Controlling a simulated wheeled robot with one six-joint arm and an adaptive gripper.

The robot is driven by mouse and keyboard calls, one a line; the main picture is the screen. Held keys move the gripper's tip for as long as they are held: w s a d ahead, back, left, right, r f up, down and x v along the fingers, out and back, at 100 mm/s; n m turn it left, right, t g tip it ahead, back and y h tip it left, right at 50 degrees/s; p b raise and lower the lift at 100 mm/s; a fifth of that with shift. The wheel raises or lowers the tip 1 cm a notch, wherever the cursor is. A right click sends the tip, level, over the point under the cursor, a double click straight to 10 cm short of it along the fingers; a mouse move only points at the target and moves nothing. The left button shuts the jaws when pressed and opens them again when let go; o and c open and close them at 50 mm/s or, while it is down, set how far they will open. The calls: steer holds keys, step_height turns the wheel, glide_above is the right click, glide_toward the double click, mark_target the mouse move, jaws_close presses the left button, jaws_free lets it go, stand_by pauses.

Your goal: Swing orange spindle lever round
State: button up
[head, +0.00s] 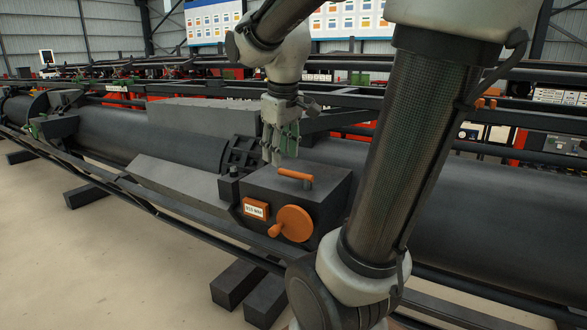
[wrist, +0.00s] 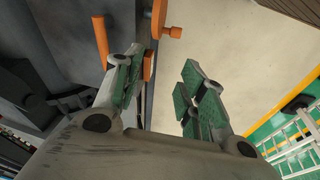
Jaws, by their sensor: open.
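The orange lever (head: 295,175) is a short bar lying along the top of a dark box on the long machine. It also shows in the wrist view (wrist: 101,41), to the left of the fingers. My gripper (head: 279,159) points down beside and just above the far-left end of the lever; whether it touches cannot be told. In the wrist view the two green-padded fingers (wrist: 162,72) are apart with nothing between them. An orange wheel with a knob (head: 293,223) is on the box's front face; its edge and knob show in the wrist view (wrist: 158,18).
The dark box (head: 325,200) carries an orange label plate (head: 256,209) beside the wheel. Large dark cylinders (head: 150,140) run left and right of it. A rail passes in front, with dark blocks (head: 240,282) on the floor. Open floor (head: 110,255) lies at the lower left.

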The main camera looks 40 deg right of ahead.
steer(key=n+g, duration=0.2)
glide_toward(289, 171)
steer(key=f, duration=0.1)
steer(key=shift+h, duration=0.3)
steer(key=f, duration=0.5)
steer(key=d+f, duration=0.1)
steer(key=f, duration=0.2)
steer(key=shift+w+d, duration=0.1)
steer(key=shift+w, duration=0.2)
jaws_close()
